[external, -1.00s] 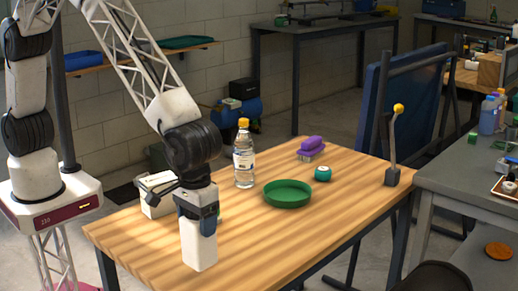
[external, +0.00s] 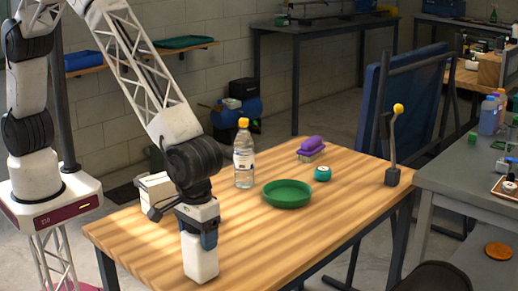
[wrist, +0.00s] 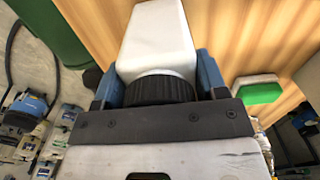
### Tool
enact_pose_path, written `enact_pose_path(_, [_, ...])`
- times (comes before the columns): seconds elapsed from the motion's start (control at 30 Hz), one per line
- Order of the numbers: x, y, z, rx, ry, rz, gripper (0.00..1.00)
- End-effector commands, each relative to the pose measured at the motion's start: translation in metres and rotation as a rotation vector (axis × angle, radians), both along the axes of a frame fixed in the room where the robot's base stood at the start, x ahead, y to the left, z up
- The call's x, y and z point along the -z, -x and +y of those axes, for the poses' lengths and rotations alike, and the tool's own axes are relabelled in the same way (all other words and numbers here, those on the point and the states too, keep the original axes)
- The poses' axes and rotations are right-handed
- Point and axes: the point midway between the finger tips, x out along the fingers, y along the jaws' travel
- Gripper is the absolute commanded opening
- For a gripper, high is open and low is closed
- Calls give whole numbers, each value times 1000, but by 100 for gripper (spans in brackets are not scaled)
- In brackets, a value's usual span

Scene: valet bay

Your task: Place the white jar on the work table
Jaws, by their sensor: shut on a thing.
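The white jar (external: 200,262) hangs upright in my gripper (external: 207,238), over the near left part of the wooden work table (external: 285,240). The external view does not make clear whether its base touches the tabletop. In the wrist view the jar (wrist: 155,38) has a squarish white body and a black ribbed lid (wrist: 160,88). The blue fingers of my gripper (wrist: 160,85) are shut on the lid from both sides.
A green round tray (external: 287,203), a clear bottle (external: 244,160) with a yellow cap, a purple brush (external: 311,148), a small teal item (external: 322,173) and an upright lever (external: 394,150) stand on the table. A whitish box (external: 155,191) is behind my gripper. The table's front middle is clear.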

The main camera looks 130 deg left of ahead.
Motion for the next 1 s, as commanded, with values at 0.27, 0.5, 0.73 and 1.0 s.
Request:
enact_pose_path(0.27, [2,0,0,0,0,-1,25])
enact_pose_path(0.5, [3,0,0,0,0,0,91])
enact_pose_path(0.73, [3,0,0,0,0,0,91])
enact_pose_path(1.0, [-8,0,0,0,0,-1,91])
